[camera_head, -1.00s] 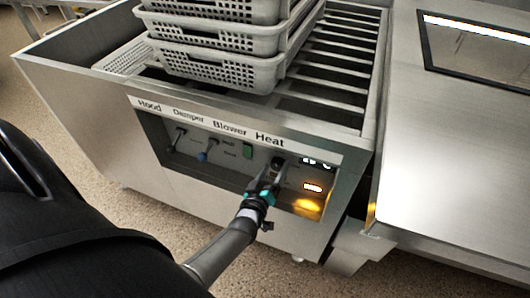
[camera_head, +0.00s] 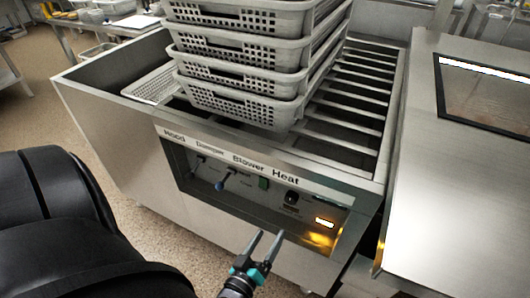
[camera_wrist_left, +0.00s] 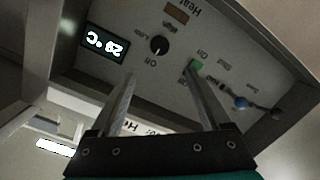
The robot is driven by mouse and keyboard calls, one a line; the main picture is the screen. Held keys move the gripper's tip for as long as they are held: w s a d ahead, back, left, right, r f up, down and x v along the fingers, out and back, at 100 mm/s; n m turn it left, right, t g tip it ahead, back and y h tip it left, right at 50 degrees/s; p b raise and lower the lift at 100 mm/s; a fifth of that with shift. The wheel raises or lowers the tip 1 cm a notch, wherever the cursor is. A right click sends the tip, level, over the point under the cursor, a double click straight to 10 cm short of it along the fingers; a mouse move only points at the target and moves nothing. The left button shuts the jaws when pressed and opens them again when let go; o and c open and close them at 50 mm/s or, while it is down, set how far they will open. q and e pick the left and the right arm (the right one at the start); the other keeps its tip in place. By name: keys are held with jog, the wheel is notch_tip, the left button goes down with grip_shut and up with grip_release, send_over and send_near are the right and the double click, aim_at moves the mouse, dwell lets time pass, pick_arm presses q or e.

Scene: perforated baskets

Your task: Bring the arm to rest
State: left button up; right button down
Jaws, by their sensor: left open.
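My left gripper (camera_head: 262,248) is open and empty in the head view, below and in front of the control panel (camera_head: 230,190), apart from it. In the left wrist view its two fingers (camera_wrist_left: 160,100) stand apart with nothing between them. The panel carries labels Hood, Damper, Blower and Heat. The dark heat knob (camera_head: 291,198) also shows in the left wrist view (camera_wrist_left: 159,45). The green blower switch (camera_head: 264,183) shows there too (camera_wrist_left: 196,65). A lit display (camera_wrist_left: 103,44) in the left wrist view ends in °C. My right gripper is not in view.
Stacked grey perforated baskets (camera_head: 240,80) stand on the slatted metal unit (camera_head: 335,133) above the panel. A steel counter (camera_head: 460,190) with a dark-framed window is at the right. Speckled floor (camera_head: 95,115) is open at the left.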

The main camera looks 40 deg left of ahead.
pick_arm(q)
jog(key=shift+s+d+r, duration=0.1)
jog(key=shift+s+d, duration=0.1)
jog(key=shift+s, duration=0.5)
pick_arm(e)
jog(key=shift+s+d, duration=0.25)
pick_arm(q)
jog(key=s+d+f+m+g+h, duration=0.2)
jog(key=s+f+m+g, duration=0.2)
jog(key=f, duration=0.4)
jog(key=s+d+f+m+g+h, duration=0.2)
jog(key=s+f+m+g, duration=0.1)
jog(key=f, duration=0.5)
jog(key=s+a+f+m+g, duration=0.1)
jog(key=s+f+m+g, duration=0.1)
jog(key=s, duration=0.4)
jog(key=s+a+f+m+g+p, duration=0.1)
jog(key=s+a+f+m+g, duration=0.1)
jog(key=s+f+g, duration=0.3)
jog(key=shift+s+a+f+m+y, duration=0.15)
jog(key=shift+s+f+m+y, duration=0.35)
jog(key=shift+s, duration=0.65)
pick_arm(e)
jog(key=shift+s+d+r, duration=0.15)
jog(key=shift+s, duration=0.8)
